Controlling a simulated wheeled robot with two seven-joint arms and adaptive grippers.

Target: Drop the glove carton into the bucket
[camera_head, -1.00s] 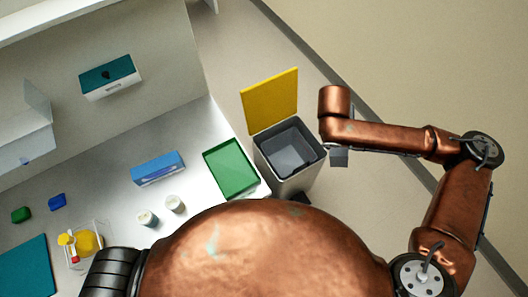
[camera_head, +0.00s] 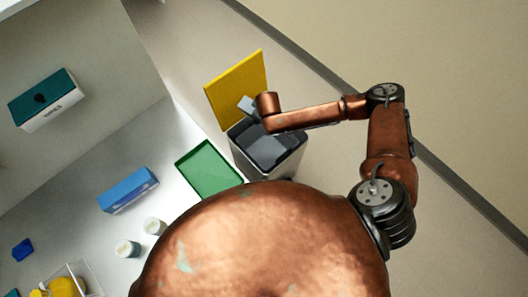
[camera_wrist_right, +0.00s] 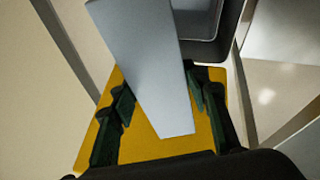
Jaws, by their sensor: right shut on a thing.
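The bucket is a grey bin (camera_head: 288,163) with a dark inside and a raised yellow lid (camera_head: 232,88); it stands on the floor past the table's end. My right gripper (camera_wrist_right: 160,88) is shut on a pale grey-white box, which I take to be the glove carton (camera_wrist_right: 150,60). In the head view the carton (camera_head: 247,104) shows as a small pale patch in front of the lid, beside my wrist, which hides most of the gripper. In the wrist view the lid lies behind the fingers and the bin opening (camera_wrist_right: 203,22) is at the top. My left gripper is out of view.
A green tray (camera_head: 208,170) lies at the table end beside the bin. A blue box (camera_head: 128,190) and two small jars (camera_head: 127,249) stand on the table. A teal-and-white box (camera_head: 46,100) is on the wall panel. The floor right of the bin is clear.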

